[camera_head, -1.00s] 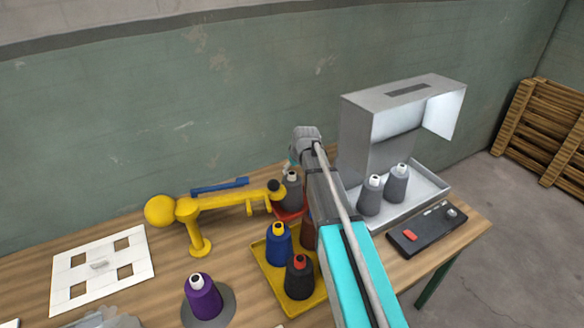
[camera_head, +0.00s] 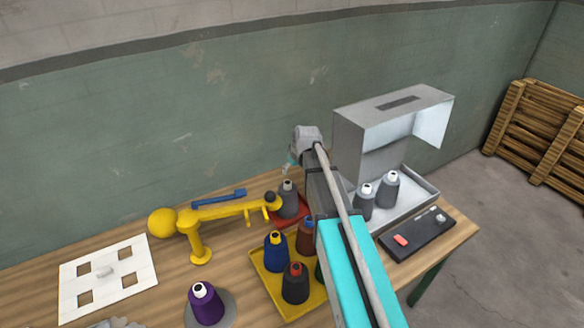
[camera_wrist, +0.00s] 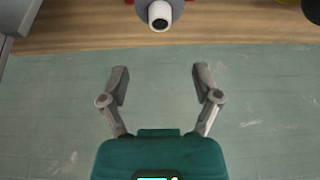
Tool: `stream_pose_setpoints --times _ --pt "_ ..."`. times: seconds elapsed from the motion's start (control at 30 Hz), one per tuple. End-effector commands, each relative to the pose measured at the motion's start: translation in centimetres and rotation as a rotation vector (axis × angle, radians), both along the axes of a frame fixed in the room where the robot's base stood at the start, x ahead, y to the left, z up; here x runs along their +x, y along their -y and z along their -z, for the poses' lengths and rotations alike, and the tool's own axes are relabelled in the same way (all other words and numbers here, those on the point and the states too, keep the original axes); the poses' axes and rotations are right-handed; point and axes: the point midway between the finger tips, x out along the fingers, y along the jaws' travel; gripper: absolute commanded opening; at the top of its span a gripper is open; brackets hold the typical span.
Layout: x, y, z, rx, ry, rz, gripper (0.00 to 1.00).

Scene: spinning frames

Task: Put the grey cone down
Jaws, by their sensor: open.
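A grey cone (camera_head: 288,201) with a white tip stands upright on a red tray (camera_head: 303,221) behind the yellow tray. In the wrist view its white top (camera_wrist: 160,15) shows at the upper edge. My gripper (camera_wrist: 160,75) is open, with nothing between its fingers, and is apart from the cone. In the head view my gripper (camera_head: 289,163) is small and partly hidden by my wrist, just above the cone. Two more grey cones (camera_head: 364,203) (camera_head: 387,190) stand in the grey open-fronted box (camera_head: 411,224) at right.
A yellow tray (camera_head: 270,290) holds blue, black and brown cones, partly behind my arm. A yellow arm-shaped stand (camera_head: 200,240) reaches close to the grey cone. A purple cone (camera_head: 205,304), a white panel with square holes (camera_head: 130,260) and a dark control box (camera_head: 425,236) are on the table.

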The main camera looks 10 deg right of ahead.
Motion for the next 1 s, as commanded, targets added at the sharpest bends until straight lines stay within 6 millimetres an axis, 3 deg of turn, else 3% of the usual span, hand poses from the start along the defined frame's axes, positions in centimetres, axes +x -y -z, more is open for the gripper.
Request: stream_pose_setpoints --times 0.77,0.87,1.0 --pt "-0.3 0.0 -0.2 0.0 -0.002 0.0 0.81" --pt "-1.2 -0.2 -0.1 0.0 -0.015 0.007 0.81" --pt "-4.4 -0.5 0.1 -0.001 -0.062 0.037 0.81"
